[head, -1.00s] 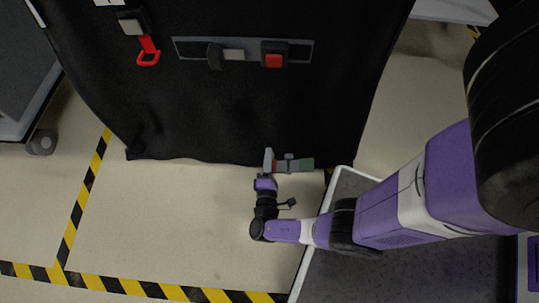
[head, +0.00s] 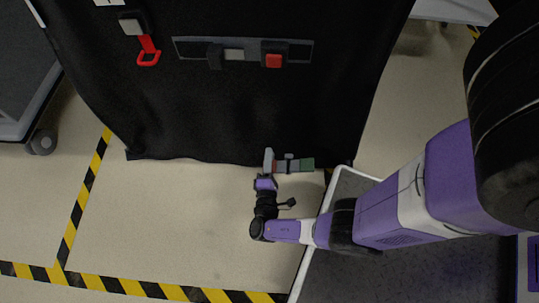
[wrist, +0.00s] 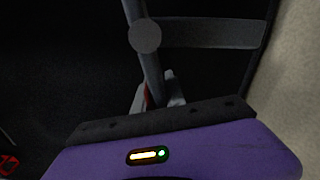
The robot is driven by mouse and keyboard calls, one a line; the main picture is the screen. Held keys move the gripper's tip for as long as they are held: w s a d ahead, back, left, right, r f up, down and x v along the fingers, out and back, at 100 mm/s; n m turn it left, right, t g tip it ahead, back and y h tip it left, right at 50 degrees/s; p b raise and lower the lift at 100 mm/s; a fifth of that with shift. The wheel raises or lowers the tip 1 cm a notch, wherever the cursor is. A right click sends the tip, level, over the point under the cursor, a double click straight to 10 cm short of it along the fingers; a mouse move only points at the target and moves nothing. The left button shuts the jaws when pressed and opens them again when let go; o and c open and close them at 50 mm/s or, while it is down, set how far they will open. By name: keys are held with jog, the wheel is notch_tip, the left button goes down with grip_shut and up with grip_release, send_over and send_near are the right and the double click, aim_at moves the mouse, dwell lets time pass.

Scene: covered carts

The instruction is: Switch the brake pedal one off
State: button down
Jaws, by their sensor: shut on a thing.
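The brake pedal (head: 293,165) is at the bottom edge of the black cover. It is a grey bar with a reddish part at its left and a green part at its right end. In the wrist view a grey rod and cross bar (wrist: 210,33) with a round knob show. My gripper (head: 268,173) is at the left end of the pedal, low near the floor. It is shut on the pedal's grey left part. The fingertips (wrist: 160,95) are partly hidden behind the purple gripper body in the wrist view, so the exact contact is unclear.
Another cart's caster (head: 42,143) is at the left. The taped floor (head: 160,220) at front left is clear.

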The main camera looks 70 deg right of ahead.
dwell(0.3)
notch_tip(320, 180, up, 3)
jog(key=m, duration=0.5)
jog(key=shift+s, duration=0.15)
jog(key=c, duration=1.4)
grip_release()
jog(key=shift+p+v, duration=0.55)
jog(key=shift+v, duration=3.4)
jog(key=shift+r, duration=0.1)
